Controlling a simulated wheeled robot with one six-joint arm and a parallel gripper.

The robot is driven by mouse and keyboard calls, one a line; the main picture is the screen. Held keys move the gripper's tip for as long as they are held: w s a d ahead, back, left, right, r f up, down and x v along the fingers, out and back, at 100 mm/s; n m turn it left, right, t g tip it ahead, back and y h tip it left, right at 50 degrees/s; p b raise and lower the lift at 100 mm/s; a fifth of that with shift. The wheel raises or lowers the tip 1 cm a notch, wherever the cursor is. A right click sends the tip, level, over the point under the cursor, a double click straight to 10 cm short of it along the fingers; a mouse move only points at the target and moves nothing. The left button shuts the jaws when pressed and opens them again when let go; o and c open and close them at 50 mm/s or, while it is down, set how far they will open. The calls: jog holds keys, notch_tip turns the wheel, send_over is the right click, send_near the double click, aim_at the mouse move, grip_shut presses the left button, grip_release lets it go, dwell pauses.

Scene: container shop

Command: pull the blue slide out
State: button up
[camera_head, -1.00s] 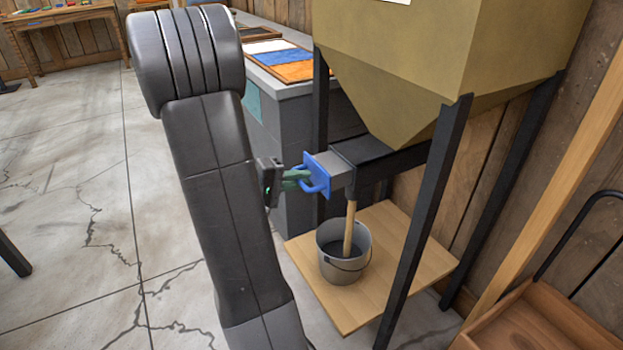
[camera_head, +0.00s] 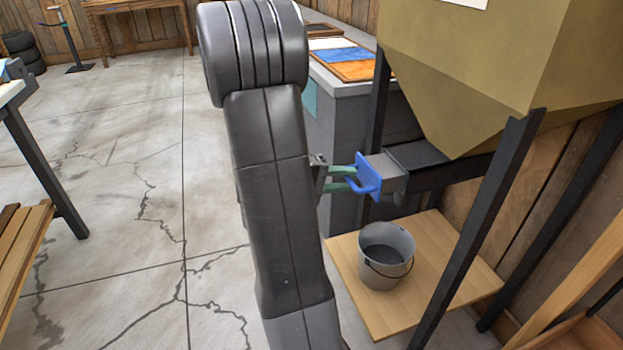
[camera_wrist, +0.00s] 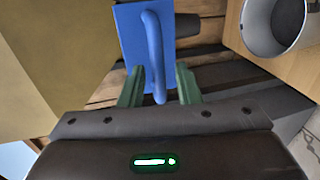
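The blue slide (camera_head: 368,175) is a blue plate with a bar handle at the end of the grey chute under the hopper. In the wrist view the blue plate (camera_wrist: 131,40) and its upright handle (camera_wrist: 155,60) are straight ahead. My gripper (camera_head: 350,178) is at the handle with its two green fingers apart. In the wrist view the fingers of my gripper (camera_wrist: 158,82) stand either side of the handle's near end, with a gap on each side. How far the slide sits inside the chute is hard to tell.
A grey bucket (camera_head: 386,256) stands on a wooden board (camera_head: 450,270) below the chute. The tan hopper (camera_head: 470,70) stands on dark legs. A grey counter (camera_head: 340,130) is behind my arm. The floor at left is open, with a bench (camera_head: 20,250) at the edge.

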jog(key=p+v, duration=0.2)
jog(key=v, duration=1)
jog(key=shift+a+p, duration=0.3)
jog(key=shift+a, duration=0.05)
jog(key=shift+s+d, duration=0.1)
jog(key=b+x, duration=0.3)
jog(key=x, duration=1)
jog(key=shift+d, duration=0.4)
